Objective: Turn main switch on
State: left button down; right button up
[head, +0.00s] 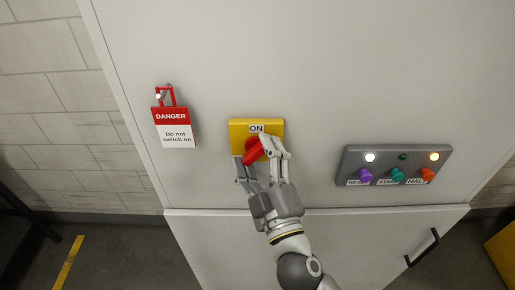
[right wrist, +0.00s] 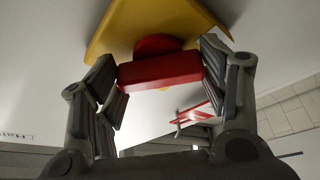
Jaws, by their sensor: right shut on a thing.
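The main switch is a red rotary handle (head: 253,151) on a yellow plate (head: 236,127) with an "ON" label (head: 256,128) at its top, on the white cabinet front. The handle lies tilted in the head view. My right gripper (head: 259,155) is at the switch, with a finger on each side of the handle. In the right wrist view the red handle (right wrist: 160,70) sits between the fingers of my right gripper (right wrist: 160,80), with the yellow plate (right wrist: 150,20) behind it. My left gripper is not in view.
A red and white "DANGER Do not switch on" tag with a red lock (head: 173,127) hangs left of the switch. A grey button panel (head: 394,166) with purple, teal and orange buttons and lamps is at the right. A black door handle (head: 422,248) is at lower right.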

jog(key=n, duration=0.2)
jog(key=n+g, duration=0.1)
jog(key=n, duration=0.1)
jog(key=shift+r+g+y, duration=0.2)
jog(key=shift+g+y, duration=0.1)
jog(key=shift+n+g, duration=0.7)
jog(key=shift+n, duration=1.5)
jog(key=o, duration=1)
jog(key=shift+f, duration=0.1)
